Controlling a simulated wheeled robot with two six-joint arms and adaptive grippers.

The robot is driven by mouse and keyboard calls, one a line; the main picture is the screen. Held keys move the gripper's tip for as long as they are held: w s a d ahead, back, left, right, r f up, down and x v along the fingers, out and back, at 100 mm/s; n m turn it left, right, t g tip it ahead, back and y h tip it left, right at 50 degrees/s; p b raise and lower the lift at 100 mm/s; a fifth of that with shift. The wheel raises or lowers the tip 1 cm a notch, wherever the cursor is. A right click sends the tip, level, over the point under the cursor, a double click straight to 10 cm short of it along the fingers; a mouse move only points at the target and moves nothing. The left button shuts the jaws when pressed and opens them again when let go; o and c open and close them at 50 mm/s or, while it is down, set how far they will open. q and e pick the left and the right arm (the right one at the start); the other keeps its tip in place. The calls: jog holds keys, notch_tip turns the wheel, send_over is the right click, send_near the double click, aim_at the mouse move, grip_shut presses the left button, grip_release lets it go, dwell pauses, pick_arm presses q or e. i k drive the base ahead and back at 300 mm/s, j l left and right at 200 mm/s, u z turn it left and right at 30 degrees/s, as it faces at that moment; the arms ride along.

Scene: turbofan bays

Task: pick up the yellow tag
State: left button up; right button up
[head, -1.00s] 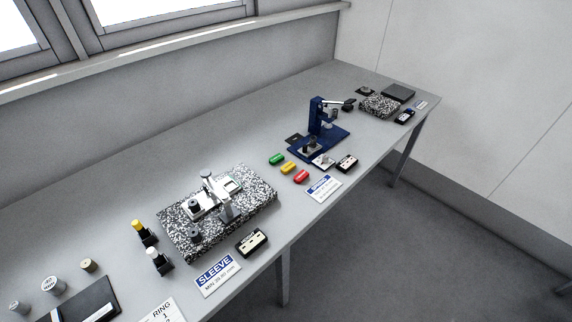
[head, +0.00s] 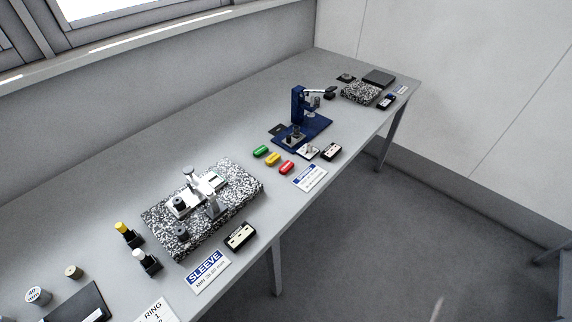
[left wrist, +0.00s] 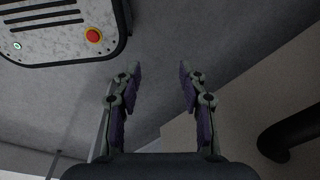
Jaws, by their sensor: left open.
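The yellow tag (head: 272,159) lies on the long grey bench in the head view, between a green tag (head: 260,151) and a red tag (head: 286,167). The three are in a row just in front of the blue press. My left gripper (left wrist: 157,72) shows only in the left wrist view, with its two fingers apart and nothing between them. It is away from the tags, and none of them shows in that view. My right gripper is in neither view.
The blue press (head: 299,105) stands behind the tags. A speckled granite plate (head: 245,177) with a metal fixture lies to their left. A blue-headed card (head: 310,178) lies in front. Bare bench (head: 200,130) lies left of the tags.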

aim_at(274, 157)
jog(key=i+l, duration=0.15)
jog(key=l, duration=0.15)
jog(key=i+l, duration=0.1)
jog(key=l, duration=0.25)
jog(key=i+l+u, duration=0.1)
jog(key=l, duration=0.2)
jog(key=i+l, duration=0.3)
jog(key=l, duration=0.35)
